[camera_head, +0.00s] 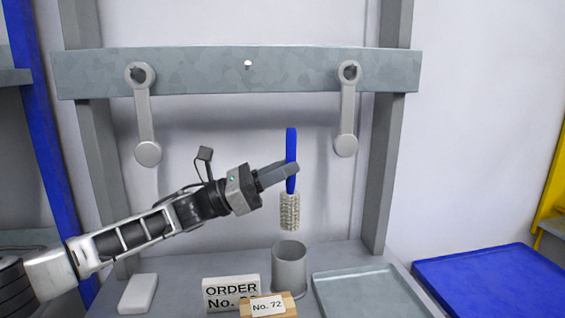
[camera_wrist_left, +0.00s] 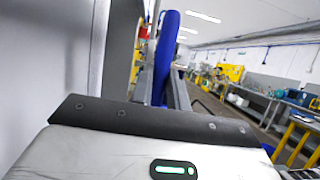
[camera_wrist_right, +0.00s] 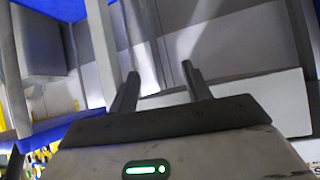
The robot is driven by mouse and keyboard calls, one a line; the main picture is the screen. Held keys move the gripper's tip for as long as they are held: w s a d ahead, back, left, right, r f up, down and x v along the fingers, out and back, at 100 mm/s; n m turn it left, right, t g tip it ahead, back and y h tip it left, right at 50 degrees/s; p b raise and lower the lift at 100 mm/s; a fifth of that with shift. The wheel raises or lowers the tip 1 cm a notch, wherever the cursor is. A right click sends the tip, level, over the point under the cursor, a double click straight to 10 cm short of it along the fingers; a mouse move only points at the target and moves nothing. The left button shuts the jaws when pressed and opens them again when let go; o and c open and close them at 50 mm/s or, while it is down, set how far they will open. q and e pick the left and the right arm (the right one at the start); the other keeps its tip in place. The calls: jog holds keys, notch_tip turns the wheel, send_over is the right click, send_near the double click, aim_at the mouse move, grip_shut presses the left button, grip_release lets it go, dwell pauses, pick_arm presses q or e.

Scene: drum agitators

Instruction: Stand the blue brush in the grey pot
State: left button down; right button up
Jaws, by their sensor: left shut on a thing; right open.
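The blue brush has a blue handle (camera_head: 291,145) and a pale bristle head (camera_head: 289,211) that points down. My left gripper (camera_head: 292,170) is shut on the handle and holds the brush upright in the air. The handle also shows between the fingers in the left wrist view (camera_wrist_left: 166,50). The grey pot (camera_head: 289,267) stands on the bench just below the bristles, open at the top; there is a gap between bristles and rim. My right gripper (camera_wrist_right: 160,85) is open and empty in the right wrist view; it is not in the head view.
A grey tray (camera_head: 365,293) lies right of the pot and a blue tray (camera_head: 485,280) farther right. An order sign (camera_head: 231,291), a No. 72 block (camera_head: 268,306) and a white block (camera_head: 138,293) stand at the front left. Two grey cranks (camera_head: 145,125) (camera_head: 347,120) hang from the crossbeam (camera_head: 210,70) behind.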

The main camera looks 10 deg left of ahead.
aim_at(282, 194)
pick_arm(q)
jog(key=shift+f+b, duration=0.5)
jog(key=shift+f, duration=1.3)
jog(key=shift+f+b, duration=2.5)
jog(key=shift+b, duration=0.15)
notch_tip(282, 194, down, 2)
jog(key=shift+f+b, duration=0.1)
jog(key=shift+b, duration=1)
jog(key=shift+f, duration=0.1)
pick_arm(e)
jog(key=f, duration=0.1)
jog(key=a+f, duration=0.1)
jog(key=f, duration=0.1)
jog(key=shift+w+a+f+m+t+y, duration=0.15)
jog(key=shift+w+a+m+t+y, duration=0.15)
jog(key=shift+m+t+y, duration=0.1)
jog(key=shift+s, duration=0.1)
